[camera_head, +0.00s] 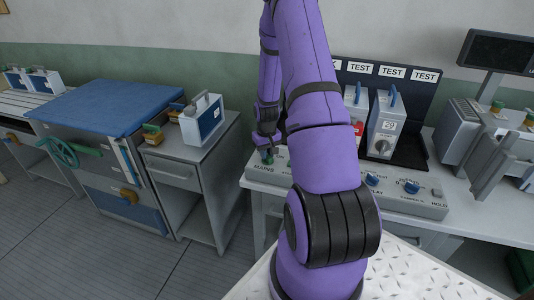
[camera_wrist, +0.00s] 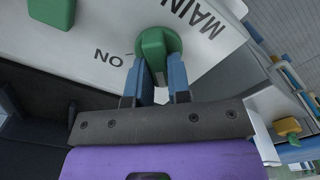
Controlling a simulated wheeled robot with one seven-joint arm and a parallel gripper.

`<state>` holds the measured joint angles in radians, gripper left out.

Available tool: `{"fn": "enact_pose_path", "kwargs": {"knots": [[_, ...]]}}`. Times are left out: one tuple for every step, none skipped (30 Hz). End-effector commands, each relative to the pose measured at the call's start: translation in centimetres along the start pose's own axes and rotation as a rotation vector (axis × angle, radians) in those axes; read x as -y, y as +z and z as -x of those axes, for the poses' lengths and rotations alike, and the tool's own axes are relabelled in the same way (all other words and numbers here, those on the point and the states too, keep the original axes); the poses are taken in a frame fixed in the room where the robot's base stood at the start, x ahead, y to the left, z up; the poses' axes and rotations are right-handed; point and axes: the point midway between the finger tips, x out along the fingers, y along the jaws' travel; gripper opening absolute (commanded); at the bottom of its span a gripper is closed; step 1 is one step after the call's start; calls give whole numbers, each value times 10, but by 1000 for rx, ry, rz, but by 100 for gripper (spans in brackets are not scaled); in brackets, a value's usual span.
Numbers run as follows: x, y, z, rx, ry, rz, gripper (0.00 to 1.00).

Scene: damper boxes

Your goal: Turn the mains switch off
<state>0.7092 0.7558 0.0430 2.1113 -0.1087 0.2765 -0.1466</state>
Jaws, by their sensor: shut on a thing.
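The mains switch is a green rotary knob (camera_wrist: 158,44) on a light grey panel. The lettering MAIN, cut off by the picture edge, and ON are printed beside it. My gripper (camera_wrist: 159,70) has its two blue fingers on either side of the knob's grip and is shut on it. The fingers hide part of the knob, and I cannot tell for sure which mark it points to. In the head view, my gripper (camera_head: 267,146) reaches down to the left end of the control box (camera_head: 405,203), where a little green of the switch shows.
Blue knobs (camera_head: 411,187) sit farther right on the box. Behind it, a grey unit with a blue handle (camera_head: 385,125) stands under TEST signs. A cabinet (camera_head: 200,165) with a blue-white case (camera_head: 203,120) is at left. Another green knob (camera_wrist: 52,12) shows in the wrist view.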

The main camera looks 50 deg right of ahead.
Motion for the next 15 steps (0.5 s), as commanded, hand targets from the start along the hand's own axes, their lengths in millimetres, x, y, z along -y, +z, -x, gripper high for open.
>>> {"fn": "enact_pose_path", "kwargs": {"knots": [[0, 0, 0, -1, 0, 13, 0], [0, 0, 0, -1, 0, 21, 0], [0, 0, 0, -1, 0, 30, 0], [0, 0, 0, -1, 0, 35, 0], [0, 0, 0, -1, 0, 39, 0], [0, 0, 0, -1, 0, 44, 0], [0, 0, 0, -1, 0, 46, 0], [0, 0, 0, -1, 0, 48, 0], [0, 0, 0, -1, 0, 49, 0], [1, 0, 0, -1, 0, 50, 0], [1, 0, 0, -1, 0, 51, 0], [0, 0, 0, -1, 0, 51, 0], [1, 0, 0, -1, 0, 51, 0], [0, 0, 0, -1, 0, 51, 0], [1, 0, 0, -1, 0, 51, 0]]}}
